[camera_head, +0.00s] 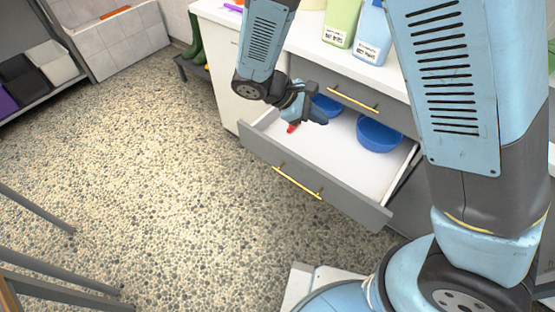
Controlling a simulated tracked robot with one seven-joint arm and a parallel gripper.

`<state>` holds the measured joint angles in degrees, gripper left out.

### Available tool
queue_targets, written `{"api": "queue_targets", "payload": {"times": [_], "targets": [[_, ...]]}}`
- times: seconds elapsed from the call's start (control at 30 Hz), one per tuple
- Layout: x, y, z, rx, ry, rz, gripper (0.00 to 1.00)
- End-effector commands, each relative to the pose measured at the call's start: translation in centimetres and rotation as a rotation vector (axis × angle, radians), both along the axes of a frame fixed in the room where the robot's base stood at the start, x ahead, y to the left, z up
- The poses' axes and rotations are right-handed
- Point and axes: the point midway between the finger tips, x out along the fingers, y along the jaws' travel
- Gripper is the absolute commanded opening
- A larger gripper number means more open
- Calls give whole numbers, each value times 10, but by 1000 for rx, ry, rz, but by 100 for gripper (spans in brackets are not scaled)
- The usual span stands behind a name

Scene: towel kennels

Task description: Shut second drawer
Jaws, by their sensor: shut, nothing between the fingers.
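The open drawer (314,190) is the second one down in the counter unit, pulled well out. It has a grey front and a brass bar handle (298,182). Inside its white tray are a blue bowl (378,135) at the right, another blue bowl (326,105) further back, partly hidden by my gripper, and a small red item (292,128). My gripper (322,120) is shut and empty, over the left part of the drawer, behind its front panel. I cannot tell how high it is above the tray.
The top drawer (345,88) above is closed. Green (341,22) and blue (370,38) bottles stand on the white counter. Green boots (195,35) are left of the unit. Speckled floor (160,170) in front is clear; grey metal legs (60,285) stand lower left.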

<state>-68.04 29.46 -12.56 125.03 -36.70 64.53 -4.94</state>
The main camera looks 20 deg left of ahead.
Motion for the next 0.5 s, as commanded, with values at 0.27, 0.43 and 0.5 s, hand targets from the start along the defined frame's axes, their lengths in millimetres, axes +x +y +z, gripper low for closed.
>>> {"api": "queue_targets", "payload": {"times": [0.27,0.43,0.5], "targets": [[-35,55,-66,-241,-14,276,0],[-60,83,-105,-384,-46,444,0],[-71,94,-121,-444,-64,514,0]]}}
